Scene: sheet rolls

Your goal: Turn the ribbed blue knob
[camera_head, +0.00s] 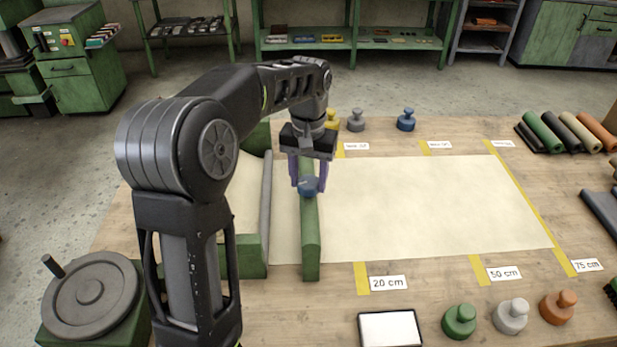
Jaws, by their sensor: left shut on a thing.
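The blue knob (308,186) sits on top of the green bar (310,235) that crosses the pale sheet (410,205). My left gripper (308,180) points down over the bar, with its purple fingers on either side of the knob. It is shut on the knob. The knob's ribs are too small to make out, and the fingers hide part of its sides. My right gripper is not in view.
Yellow, grey and blue weights (406,120) stand behind the sheet. Green, grey and orange weights (512,316) stand in front. A white tablet (390,328) lies at the front edge. Rolls (545,131) lie at the right. A hand wheel (90,290) is front left.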

